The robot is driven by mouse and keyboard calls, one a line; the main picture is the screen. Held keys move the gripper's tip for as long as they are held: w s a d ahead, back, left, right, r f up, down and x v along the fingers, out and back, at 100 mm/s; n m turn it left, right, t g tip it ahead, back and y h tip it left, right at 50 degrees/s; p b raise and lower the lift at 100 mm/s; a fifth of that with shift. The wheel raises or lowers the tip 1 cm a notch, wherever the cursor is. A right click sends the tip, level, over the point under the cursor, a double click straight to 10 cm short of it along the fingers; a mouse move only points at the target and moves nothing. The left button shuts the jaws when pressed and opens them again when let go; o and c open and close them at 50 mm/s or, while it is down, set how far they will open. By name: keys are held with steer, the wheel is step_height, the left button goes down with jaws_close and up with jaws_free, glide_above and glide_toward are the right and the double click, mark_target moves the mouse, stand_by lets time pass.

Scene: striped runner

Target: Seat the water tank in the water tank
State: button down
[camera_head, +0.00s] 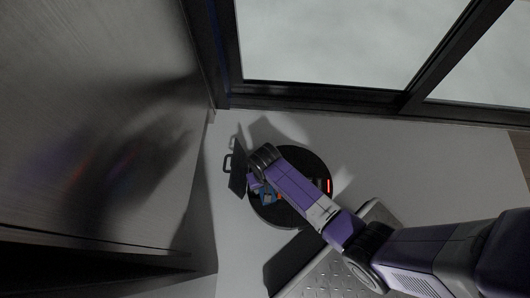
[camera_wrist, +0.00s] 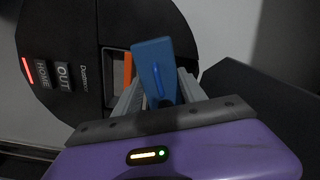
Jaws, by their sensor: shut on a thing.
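A blue block, which I take to be the water tank (camera_wrist: 153,68), is between the grey fingers of my gripper (camera_wrist: 158,88). My gripper is shut on it. The vacuum (camera_wrist: 62,40) also shows in the wrist view, with a rectangular recess and an orange strip (camera_wrist: 128,68) right beside the tank. The tank's lower end is hidden by the fingers. I cannot tell whether the tank touches the recess.
A dark panel with handle-like loops (camera_head: 238,172) stands at the vacuum's left edge. A studded metal ramp (camera_head: 335,277) lies at the lower right. A wooden wall (camera_head: 90,110) is on the left and a framed glass door (camera_head: 340,45) behind. Pale floor (camera_head: 400,150) is clear to the right.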

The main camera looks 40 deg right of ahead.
steer(key=shift+f, duration=0.3)
steer(key=shift+f, duration=0.1)
steer(key=c, duration=0.7)
jaws_free()
steer(key=shift+o, duration=0.2)
step_height(320, 180, up, 13)
steer(key=p, duration=0.6)
steer(key=shift+p, duration=0.35)
